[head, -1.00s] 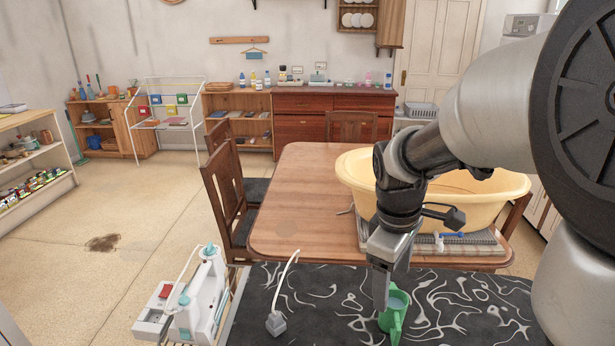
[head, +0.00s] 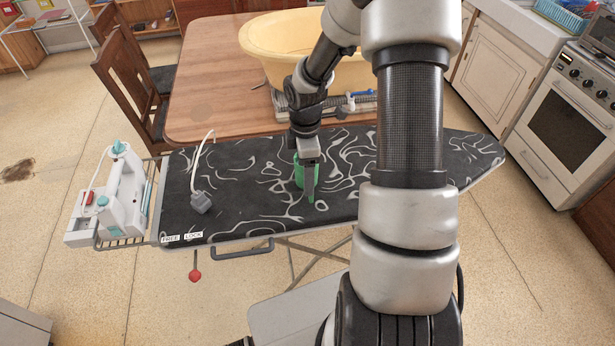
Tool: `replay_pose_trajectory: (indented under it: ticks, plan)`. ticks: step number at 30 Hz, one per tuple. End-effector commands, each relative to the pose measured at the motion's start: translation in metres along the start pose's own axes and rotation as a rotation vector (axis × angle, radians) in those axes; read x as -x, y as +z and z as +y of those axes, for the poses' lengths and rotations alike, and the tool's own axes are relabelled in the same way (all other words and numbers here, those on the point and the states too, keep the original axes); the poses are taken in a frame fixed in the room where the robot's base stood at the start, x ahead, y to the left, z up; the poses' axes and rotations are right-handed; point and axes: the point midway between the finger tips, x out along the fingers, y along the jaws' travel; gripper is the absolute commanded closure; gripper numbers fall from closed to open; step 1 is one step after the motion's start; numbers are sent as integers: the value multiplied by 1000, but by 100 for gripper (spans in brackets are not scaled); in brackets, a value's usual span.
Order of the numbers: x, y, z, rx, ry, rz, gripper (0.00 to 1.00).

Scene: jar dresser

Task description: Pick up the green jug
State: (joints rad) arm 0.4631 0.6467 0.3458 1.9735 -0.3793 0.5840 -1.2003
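The green jug (head: 299,174) stands on the black-and-white patterned ironing board (head: 250,217), near the middle of its length. My gripper (head: 309,188) points down at the jug. One grey finger shows in front of the jug and hides part of it, with green visible to the left and a little to the right. The other finger is hidden, so I cannot tell whether the fingers touch the jug or how far apart they are.
A white iron (head: 118,197) stands at the board's left end, and a grey plug (head: 201,202) with a white cord lies on the board. Behind is a wooden table (head: 205,85) with a yellow tub (head: 268,50). A stove (head: 560,105) stands at right.

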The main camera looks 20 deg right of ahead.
Motion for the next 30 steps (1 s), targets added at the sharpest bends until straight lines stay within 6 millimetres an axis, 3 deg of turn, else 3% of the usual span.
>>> replay_pose_trajectory:
  ticks: [8, 16, 25, 30]
  plan:
    - [-21, 2, -1, -2, -3, 0, 30]
    - [-59, 6, -1, 0, 0, 0, 30]
    - [-64, 6, 0, -2, 2, 0, 30]
    - [-64, 6, 0, -2, 1, 0, 57]
